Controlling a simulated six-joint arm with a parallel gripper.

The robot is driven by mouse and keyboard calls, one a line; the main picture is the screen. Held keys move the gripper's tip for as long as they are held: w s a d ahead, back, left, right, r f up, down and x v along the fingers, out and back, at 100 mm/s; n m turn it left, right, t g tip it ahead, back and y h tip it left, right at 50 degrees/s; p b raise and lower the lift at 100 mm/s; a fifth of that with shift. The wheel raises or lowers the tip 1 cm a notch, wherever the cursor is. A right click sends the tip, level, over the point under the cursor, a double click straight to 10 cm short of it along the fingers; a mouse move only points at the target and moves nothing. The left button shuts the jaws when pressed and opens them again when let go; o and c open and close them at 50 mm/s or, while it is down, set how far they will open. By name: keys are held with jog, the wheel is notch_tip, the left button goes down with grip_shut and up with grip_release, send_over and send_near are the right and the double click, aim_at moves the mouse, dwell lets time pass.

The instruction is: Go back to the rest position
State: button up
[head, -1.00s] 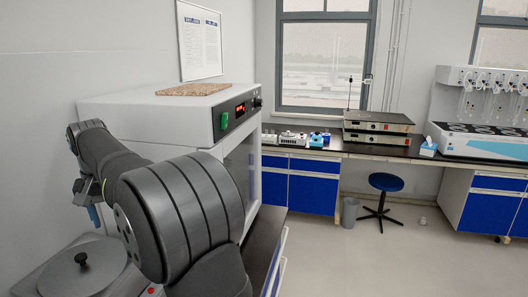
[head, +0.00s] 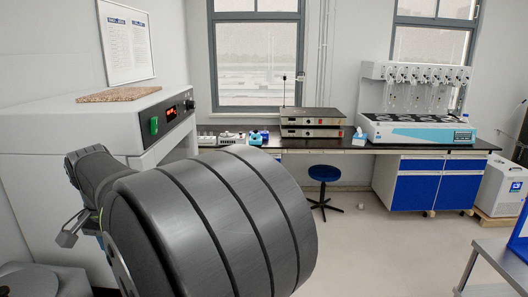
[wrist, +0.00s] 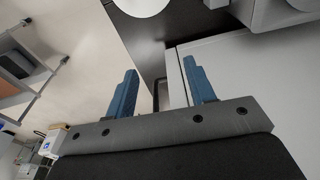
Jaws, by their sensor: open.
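My gripper (wrist: 160,92) shows in the wrist view with its two blue fingers spread apart and nothing between them. Past the fingers are a black bench top and a pale cabinet face. In the head view my dark grey arm fills the lower left and middle, and the fingers cannot be made out there. The multi distiller (head: 420,128) stands on the far bench at the right, well away from my arm.
A white oven-like unit (head: 60,130) with a red display stands close on the left. A blue stool (head: 324,174) stands on open floor. The middle floor is clear.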

jog(key=w+d+f+m, duration=0.1)
jog(key=w+d+f, duration=0.2)
jog(key=d+f, duration=0.4)
jog(key=w+d+f+m, duration=0.2)
jog(key=w+d+f, duration=0.2)
jog(key=d, duration=0.6)
notch_tip(320, 180, down, 3)
jog(key=shift+r, duration=0.15)
